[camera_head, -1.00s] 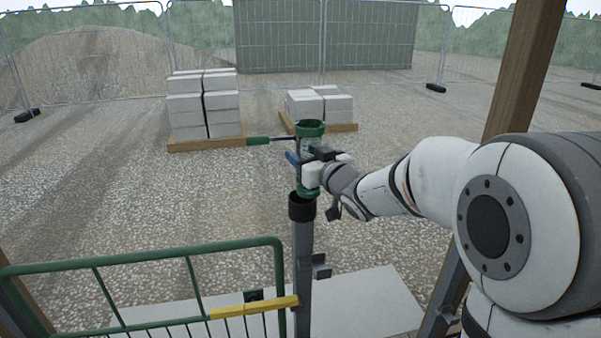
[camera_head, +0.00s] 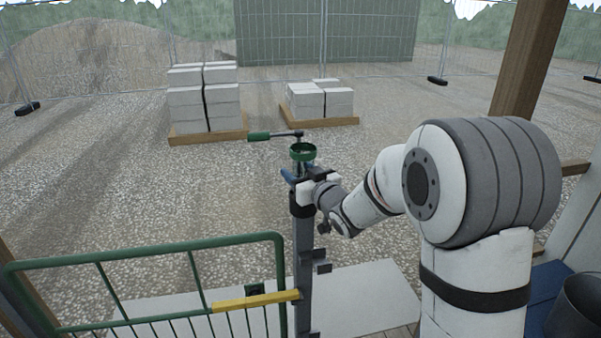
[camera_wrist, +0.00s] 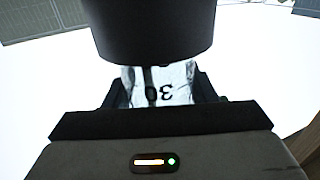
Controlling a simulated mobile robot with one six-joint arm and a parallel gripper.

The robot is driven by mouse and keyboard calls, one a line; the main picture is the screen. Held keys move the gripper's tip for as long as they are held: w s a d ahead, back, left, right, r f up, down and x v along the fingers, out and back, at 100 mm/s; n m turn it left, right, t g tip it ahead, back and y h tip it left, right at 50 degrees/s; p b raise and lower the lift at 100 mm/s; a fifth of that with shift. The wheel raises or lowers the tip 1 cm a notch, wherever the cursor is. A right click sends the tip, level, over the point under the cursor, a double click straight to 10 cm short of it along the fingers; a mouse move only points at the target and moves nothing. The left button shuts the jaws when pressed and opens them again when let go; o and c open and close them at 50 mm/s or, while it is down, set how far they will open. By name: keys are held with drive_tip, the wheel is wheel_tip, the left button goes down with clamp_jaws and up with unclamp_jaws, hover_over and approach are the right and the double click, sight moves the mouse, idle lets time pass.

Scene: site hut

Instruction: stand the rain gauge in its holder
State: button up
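The rain gauge is a clear tube with a green funnel top (camera_head: 302,152); it stands upright, directly over the post. My gripper (camera_head: 299,180) is shut around its tube below the funnel. The holder is a black collar (camera_head: 302,206) on top of a grey post, close under my gripper. In the wrist view, the white scale marked 30 (camera_wrist: 160,84) appears upside down between my fingers. The black collar (camera_wrist: 150,28) covers the gauge's lower end there. The lower end appears to be in the collar, but how deep is hidden.
A green railing (camera_head: 150,255) with a yellow bar (camera_head: 255,301) stands left of the post. A wooden post (camera_head: 522,70) and a dark bucket (camera_head: 577,308) are at right. Block stacks (camera_head: 203,98) lie farther back.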

drive_tip(key=o, duration=0.4)
drive_tip(key=shift+s, duration=0.1)
drive_tip(key=b+v, duration=0.2)
drive_tip(key=v, duration=1)
drive_tip(key=s+d+f+m+g+h, duration=0.3)
drive_tip(key=s+d+g+h, duration=0.15)
drive_tip(key=s+d, duration=0.2)
drive_tip(key=s+d+f+m+g+h, duration=0.3)
drive_tip(key=s+d+f+h, duration=0.1)
drive_tip(key=s+d+h, duration=0.25)
drive_tip(key=s+g, duration=0.1)
drive_tip(key=s, duration=0.3)
drive_tip(key=s+f+g, duration=0.1)
drive_tip(key=s+g, duration=0.1)
drive_tip(key=s, duration=0.2)
drive_tip(key=s+f+g+y, duration=0.1)
drive_tip(key=s, duration=0.3)
drive_tip(key=shift+s+m+g, duration=0.1)
drive_tip(key=shift+m+g, duration=0.25)
drive_tip(key=shift+m, duration=0.05)
